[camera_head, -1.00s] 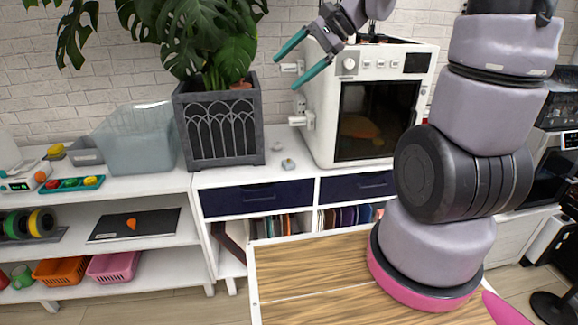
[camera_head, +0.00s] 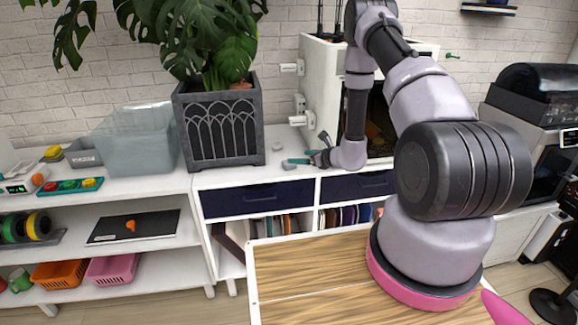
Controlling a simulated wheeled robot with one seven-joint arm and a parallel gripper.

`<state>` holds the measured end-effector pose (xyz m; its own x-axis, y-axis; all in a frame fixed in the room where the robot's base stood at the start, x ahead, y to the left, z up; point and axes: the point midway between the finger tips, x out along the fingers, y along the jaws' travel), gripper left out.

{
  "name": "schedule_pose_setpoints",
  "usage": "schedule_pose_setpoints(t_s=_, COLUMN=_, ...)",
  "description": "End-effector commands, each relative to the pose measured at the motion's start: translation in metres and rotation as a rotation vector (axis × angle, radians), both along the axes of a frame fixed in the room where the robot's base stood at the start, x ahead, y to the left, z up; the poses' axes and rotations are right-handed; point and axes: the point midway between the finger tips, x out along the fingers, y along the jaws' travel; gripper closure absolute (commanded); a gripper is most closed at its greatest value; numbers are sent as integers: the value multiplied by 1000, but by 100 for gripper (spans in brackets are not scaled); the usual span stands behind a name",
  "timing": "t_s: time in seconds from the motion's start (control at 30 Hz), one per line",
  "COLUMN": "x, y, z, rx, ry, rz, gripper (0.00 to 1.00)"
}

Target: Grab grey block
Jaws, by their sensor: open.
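My gripper (camera_head: 300,159) is low over the white cabinet top, just right of the black planter. Its teal fingers are apart and point left. A small light-grey piece (camera_head: 277,146) lies on the cabinet top, behind and to the left of the fingertips, apart from them. A second small grey block showed a little nearer the front edge in the earlier frame; the near finger now covers that spot. I cannot tell whether the fingers straddle or touch this block.
The planter (camera_head: 218,126) with a large-leaved plant stands close left of my gripper. A white oven-like machine (camera_head: 318,90) stands right behind my arm. The cabinet's front edge runs just below the gripper. A translucent bin (camera_head: 137,139) is farther left.

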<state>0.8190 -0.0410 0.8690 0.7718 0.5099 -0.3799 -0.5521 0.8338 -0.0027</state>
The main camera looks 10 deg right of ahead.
Motion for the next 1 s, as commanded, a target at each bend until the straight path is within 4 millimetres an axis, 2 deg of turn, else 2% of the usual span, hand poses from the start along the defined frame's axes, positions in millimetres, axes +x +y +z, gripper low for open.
schedule_pose_setpoints(t_s=0.3, x=34, y=22, z=-22, rx=0, ry=3, rz=-9, gripper=5)
schedule_pose_setpoints(t_s=0.57, x=49, y=35, z=-33, rx=1, ry=3, rz=-9, gripper=5)
schedule_pose_setpoints(t_s=0.8, x=73, y=52, z=-48, rx=1, ry=3, rz=-8, gripper=5)
schedule_pose_setpoints(t_s=1.0, x=78, y=55, z=-50, rx=2, ry=5, rz=-9, gripper=5)
